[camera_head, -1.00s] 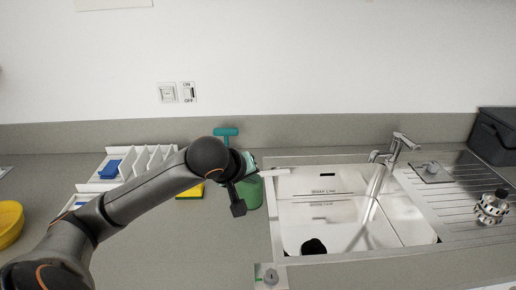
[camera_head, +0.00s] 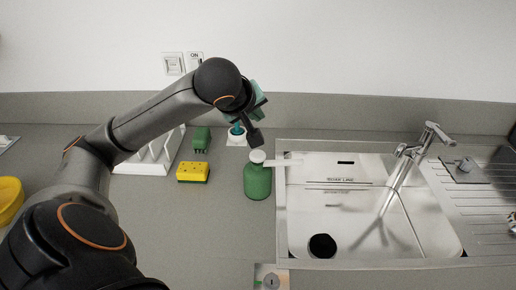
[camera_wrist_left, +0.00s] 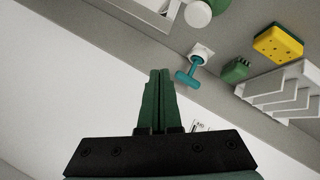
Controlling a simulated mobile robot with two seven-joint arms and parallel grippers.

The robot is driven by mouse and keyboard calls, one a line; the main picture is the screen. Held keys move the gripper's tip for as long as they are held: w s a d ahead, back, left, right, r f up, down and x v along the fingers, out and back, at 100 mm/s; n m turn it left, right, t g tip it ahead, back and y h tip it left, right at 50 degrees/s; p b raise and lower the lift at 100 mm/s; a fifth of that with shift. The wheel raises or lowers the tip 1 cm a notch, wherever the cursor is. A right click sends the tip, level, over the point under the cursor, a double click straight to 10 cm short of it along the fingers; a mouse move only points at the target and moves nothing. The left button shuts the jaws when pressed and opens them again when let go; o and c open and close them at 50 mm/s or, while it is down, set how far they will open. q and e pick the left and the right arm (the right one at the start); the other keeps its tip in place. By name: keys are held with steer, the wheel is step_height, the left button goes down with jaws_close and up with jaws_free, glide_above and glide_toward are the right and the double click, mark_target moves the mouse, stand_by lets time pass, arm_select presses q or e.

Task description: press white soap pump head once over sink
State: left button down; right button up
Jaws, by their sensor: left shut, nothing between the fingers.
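The soap pump is a green bottle (camera_head: 257,182) with a white pump head (camera_head: 257,156), standing upright on the counter just left of the sink (camera_head: 345,215). Its white spout points right, over the sink's left rim. In the left wrist view the white pump head (camera_wrist_left: 197,14) is at the top edge, with part of the green bottle beside it. My left gripper (camera_head: 262,92) is above and behind the pump, apart from it. Its green fingers (camera_wrist_left: 160,75) are shut together and empty in the left wrist view. My right gripper is not in view.
A teal-handled tool in a white holder (camera_head: 237,139), a green brush (camera_head: 201,140) and a yellow sponge (camera_head: 193,170) stand left of the bottle. A white rack (camera_head: 150,165) is further left. The tap (camera_head: 425,140) stands behind the sink.

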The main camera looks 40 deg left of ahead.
arm_select(q)
steer(key=b, duration=0.5)
glide_above(260, 153)
steer(key=s, duration=0.2)
steer(key=f, duration=0.6)
steer(key=shift+w+d+f, duration=0.15)
steer(key=shift+d+f, duration=0.1)
steer(key=shift+f, duration=0.15)
steer(key=shift+f+b, duration=0.6)
steer(key=shift+f, duration=0.35)
steer(key=shift+f, duration=0.1)
steer(key=shift+f, duration=0.35)
steer(key=shift+f+b, duration=0.7)
steer(key=shift+f, duration=0.05)
stand_by(0.8)
steer(key=shift+r, duration=0.15)
steer(key=shift+r+p, duration=1.05)
steer(key=shift+p, duration=0.25)
